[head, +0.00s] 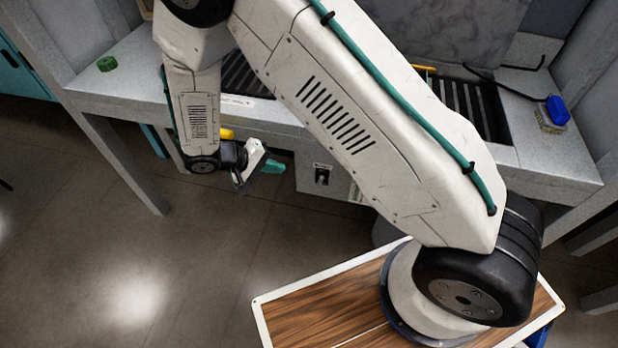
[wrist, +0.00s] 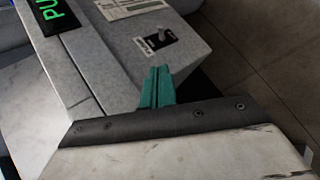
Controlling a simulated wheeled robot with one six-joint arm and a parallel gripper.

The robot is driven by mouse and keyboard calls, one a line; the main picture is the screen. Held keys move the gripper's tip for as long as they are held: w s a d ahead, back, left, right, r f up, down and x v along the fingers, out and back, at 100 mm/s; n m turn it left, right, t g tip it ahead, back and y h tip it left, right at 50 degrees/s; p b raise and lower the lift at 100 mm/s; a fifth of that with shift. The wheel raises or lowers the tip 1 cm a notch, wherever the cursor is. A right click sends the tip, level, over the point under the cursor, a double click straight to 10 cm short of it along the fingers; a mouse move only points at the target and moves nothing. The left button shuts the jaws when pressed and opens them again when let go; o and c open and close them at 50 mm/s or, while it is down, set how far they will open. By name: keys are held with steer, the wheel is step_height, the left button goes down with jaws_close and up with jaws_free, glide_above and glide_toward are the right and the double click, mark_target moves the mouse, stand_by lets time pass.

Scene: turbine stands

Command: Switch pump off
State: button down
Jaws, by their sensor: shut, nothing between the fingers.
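A dark display with green letters (wrist: 55,14) and a paper label (wrist: 130,8) are near the switch. The grey bench (head: 560,165) holds a blue object (head: 557,110) and a green object (head: 107,63). The floor (head: 120,260) in front is clear.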

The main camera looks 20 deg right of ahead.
steer(key=shift+w+a+m, duration=0.15)
steer(key=shift+w+m, duration=0.45)
steer(key=shift+m, duration=0.1)
glide_toward(320, 181)
steer(key=w+d+f, duration=0.2)
steer(key=w, duration=0.2)
steer(key=s+d+f, duration=0.2)
steer(key=s, duration=0.1)
steer(key=shift+d+f, duration=0.15)
steer(key=shift+d, duration=0.1)
